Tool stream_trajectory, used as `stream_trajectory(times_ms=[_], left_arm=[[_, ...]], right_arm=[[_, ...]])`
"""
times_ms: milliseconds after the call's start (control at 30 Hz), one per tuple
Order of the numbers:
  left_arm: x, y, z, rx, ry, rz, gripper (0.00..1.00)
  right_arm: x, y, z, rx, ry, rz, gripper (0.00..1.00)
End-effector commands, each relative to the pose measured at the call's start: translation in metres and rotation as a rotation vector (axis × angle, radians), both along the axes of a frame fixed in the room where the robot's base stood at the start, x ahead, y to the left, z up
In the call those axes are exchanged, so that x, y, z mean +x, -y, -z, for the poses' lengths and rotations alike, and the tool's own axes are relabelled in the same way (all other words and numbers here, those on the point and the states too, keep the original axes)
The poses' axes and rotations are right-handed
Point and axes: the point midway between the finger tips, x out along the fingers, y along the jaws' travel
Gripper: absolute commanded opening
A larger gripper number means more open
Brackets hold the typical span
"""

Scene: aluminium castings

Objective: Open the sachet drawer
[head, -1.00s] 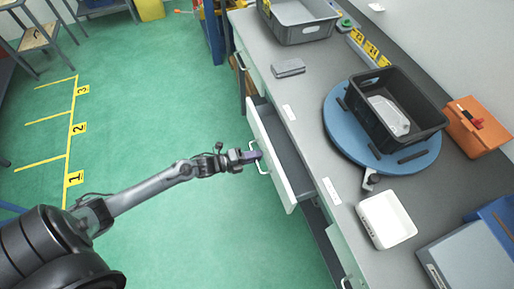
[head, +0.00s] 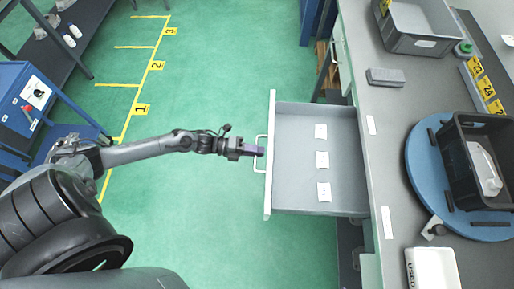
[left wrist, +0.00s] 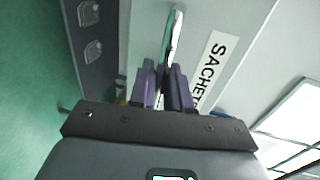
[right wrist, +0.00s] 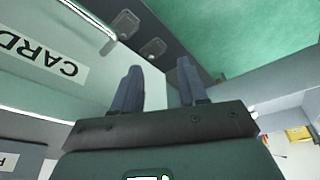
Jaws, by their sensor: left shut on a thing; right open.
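The sachet drawer (head: 290,195) is pulled far out from the bench. Three small white sachets, at the back (head: 321,131), middle (head: 322,160) and front (head: 324,192), lie on its grey floor. My left gripper (head: 258,150) is shut on the drawer's bar handle (head: 262,165). In the left wrist view the purple fingers (left wrist: 167,80) close around the handle (left wrist: 175,35), beside a partly hidden label (left wrist: 208,70) starting "SACHE". My right gripper (right wrist: 160,80) is open and empty, near a drawer front labelled "CARD" (right wrist: 45,58); it is outside the head view.
On the bench (head: 385,120) stand a grey crate (head: 408,42), a small grey block (head: 385,77), a blue turntable (head: 420,165) with a black crate (head: 455,150), and a white tray (head: 432,268). Green floor (head: 210,90) lies clear left of the drawer. A blue cart (head: 50,75) stands far left.

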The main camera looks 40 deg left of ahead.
Motion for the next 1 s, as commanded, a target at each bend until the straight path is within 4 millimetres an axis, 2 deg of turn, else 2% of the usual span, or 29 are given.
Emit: stream_trajectory(times_ms=[500,533,600,1000], left_arm=[[-0.0012,-0.0001,0.0001,0.001,0.0,0.012,0.0],[-0.0012,-0.0001,0.0001,0.001,0.0,0.012,0.22],[-0.0012,-0.0001,0.0001,0.001,0.0,0.012,0.32],[-0.0046,-0.0045,-0.0011,0.001,-0.002,0.011,0.32]], right_arm=[[-0.0006,0.0016,0.0014,-0.007,-0.001,-0.005,0.43],[-0.0006,0.0015,0.0014,-0.007,-0.001,-0.005,0.43],[-0.0006,0.0015,0.0014,-0.007,-0.001,-0.004,0.43],[-0.0005,-0.0001,-0.0002,0.001,-0.002,0.0,0.43]])
